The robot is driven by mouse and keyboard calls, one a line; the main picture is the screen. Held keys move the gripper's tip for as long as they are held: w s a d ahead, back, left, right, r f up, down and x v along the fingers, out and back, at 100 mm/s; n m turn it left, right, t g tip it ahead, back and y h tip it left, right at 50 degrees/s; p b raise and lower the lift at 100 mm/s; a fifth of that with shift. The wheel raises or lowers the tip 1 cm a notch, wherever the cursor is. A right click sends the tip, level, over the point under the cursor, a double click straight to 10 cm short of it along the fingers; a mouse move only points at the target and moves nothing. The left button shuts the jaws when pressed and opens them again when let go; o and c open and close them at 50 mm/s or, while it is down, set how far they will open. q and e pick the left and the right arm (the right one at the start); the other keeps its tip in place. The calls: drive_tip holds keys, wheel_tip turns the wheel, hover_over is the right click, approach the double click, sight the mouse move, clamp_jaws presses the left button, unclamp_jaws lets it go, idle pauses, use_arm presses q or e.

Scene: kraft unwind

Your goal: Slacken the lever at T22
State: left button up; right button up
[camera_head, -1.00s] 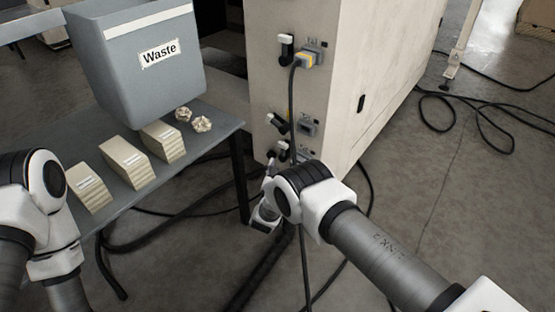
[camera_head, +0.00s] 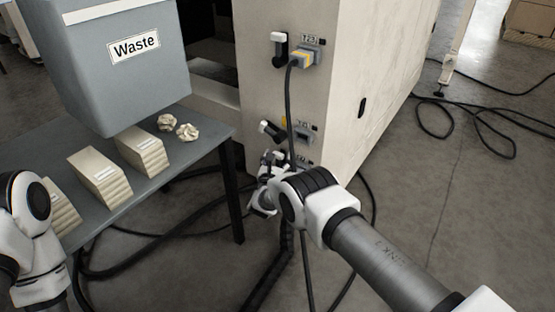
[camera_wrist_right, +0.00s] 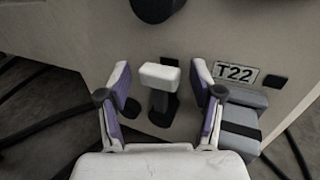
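In the right wrist view, the T22 lever (camera_wrist_right: 160,80) has a white handle on a dark stem. The T22 label (camera_wrist_right: 235,73) is just to its right on the beige panel. My right gripper (camera_wrist_right: 163,88) is open, one finger on each side of the lever, with gaps showing on both sides. In the head view, my right gripper (camera_head: 268,168) is at the low end of the panel and hides most of this lever. My left arm (camera_head: 30,235) shows at the left edge; its gripper is not in view.
A grey connector (camera_wrist_right: 243,115) sits below the T22 label. Higher on the beige cabinet (camera_head: 345,80) are a middle lever (camera_head: 270,131) and an upper lever (camera_head: 279,48) beside a plugged cable (camera_head: 290,110). A table (camera_head: 185,170) with the Waste bin (camera_head: 140,85) stands left.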

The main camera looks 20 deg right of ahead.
clamp_jaws()
drive_tip(key=n, duration=0.1)
drive_tip(key=w+a+n, duration=0.1)
drive_tip(key=shift+w+n+g+y+b, duration=0.15)
drive_tip(key=shift+n+g+y+b, duration=0.15)
drive_tip(key=shift+g+b, duration=0.1)
drive_tip(key=shift+o, duration=1.7)
unclamp_jaws()
drive_tip(key=shift+a, duration=0.1)
